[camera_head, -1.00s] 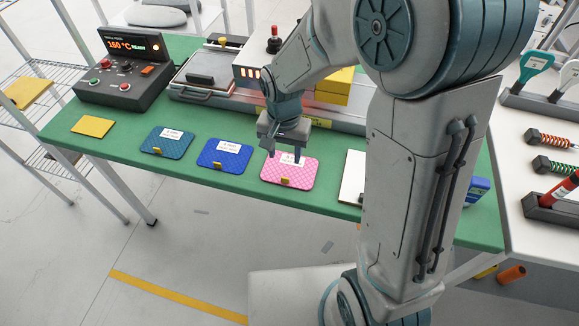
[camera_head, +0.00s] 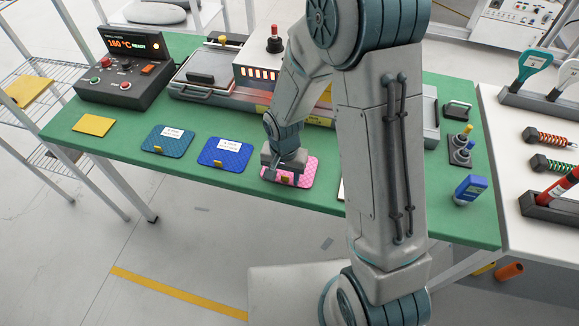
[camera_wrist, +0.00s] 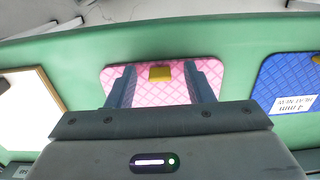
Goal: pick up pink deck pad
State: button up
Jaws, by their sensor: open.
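The pink deck pad (camera_head: 306,176) lies flat on the green table near its front edge, partly hidden by my gripper in the head view. It has a quilted pattern and a small yellow tab (camera_wrist: 161,73) at its front edge. My gripper (camera_head: 283,177) is low over the pad, close to the tab. In the wrist view the two fingers of my gripper (camera_wrist: 160,85) are apart, one on each side of the tab, with nothing between them touching. Whether the fingertips touch the pad cannot be told.
A blue pad (camera_head: 225,153) and a teal pad (camera_head: 167,141) lie to the left on the green table (camera_head: 110,147). A yellow square (camera_head: 93,125) lies farther left. A white board (camera_wrist: 28,108) lies on the other side. A press machine (camera_head: 205,77) stands behind.

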grip_shut()
